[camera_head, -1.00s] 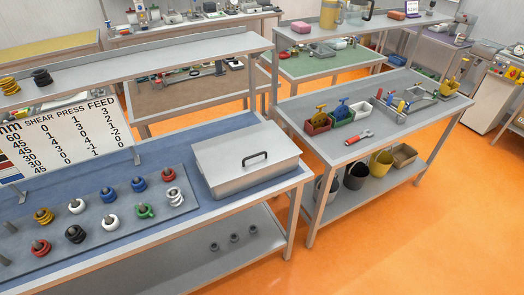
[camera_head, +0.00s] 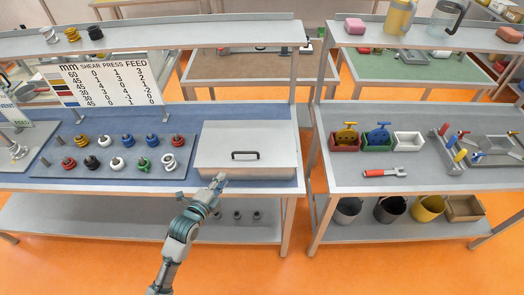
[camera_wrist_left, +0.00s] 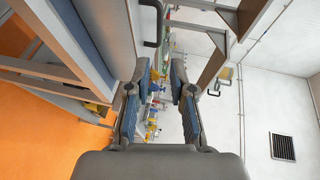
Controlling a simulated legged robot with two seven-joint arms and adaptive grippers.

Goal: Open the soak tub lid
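The soak tub (camera_head: 246,171) is a grey metal box on the right end of the blue-topped bench. Its lid (camera_head: 270,139) is flat and closed, with a black bar handle (camera_head: 245,155) near its front edge. My left gripper (camera_head: 219,181) is in front of the tub's lower left front, below the handle and apart from it. In the left wrist view my left gripper (camera_wrist_left: 164,72) has its two fingers spread with nothing between them. The black handle (camera_wrist_left: 152,22) shows beyond the fingertips there. My right gripper is in neither view.
A board of coloured ring stacks on pegs (camera_head: 110,160) lies left of the tub. A sign (camera_head: 110,83) stands behind it. A shelf (camera_head: 150,38) runs above the bench's back. A second bench (camera_head: 415,180) with bins and a red wrench (camera_head: 385,173) stands right, across a gap.

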